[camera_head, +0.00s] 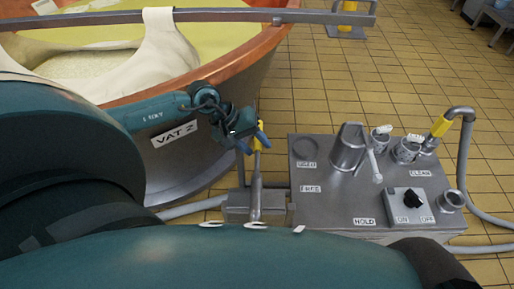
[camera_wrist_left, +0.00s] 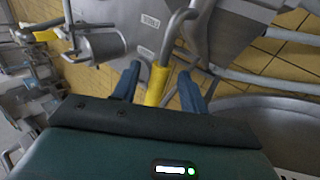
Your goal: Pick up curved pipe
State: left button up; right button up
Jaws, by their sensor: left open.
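A grey curved pipe with a yellow grip (camera_head: 258,141) stands at the left end of the metal station, beside the vat. In the left wrist view its yellow grip (camera_wrist_left: 156,86) lies between my fingers and its grey bend (camera_wrist_left: 180,18) is above them. My left gripper (camera_head: 252,143) is open, its blue fingers on either side of the yellow grip; the wrist view also shows the open fingers (camera_wrist_left: 159,72). I cannot tell whether they touch it. A second curved pipe with a yellow sleeve (camera_head: 440,126) rises at the station's right. My right gripper is not in view.
The metal station (camera_head: 330,205) holds a steel cup (camera_head: 348,148), small canisters and a black ON/OFF knob (camera_head: 412,197). A copper vat labelled VAT 2 (camera_head: 215,150) stands close left, with a rail and cloth above. Hoses (camera_head: 195,207) run near the floor. Tiled floor behind is mostly clear.

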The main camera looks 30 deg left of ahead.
pick_arm(q)
jog(key=shift+x, duration=0.85)
jog(key=shift+c, duration=0.2)
grip_shut()
jog(key=shift+w+r, duration=0.1)
jog(key=shift+r, duration=0.05)
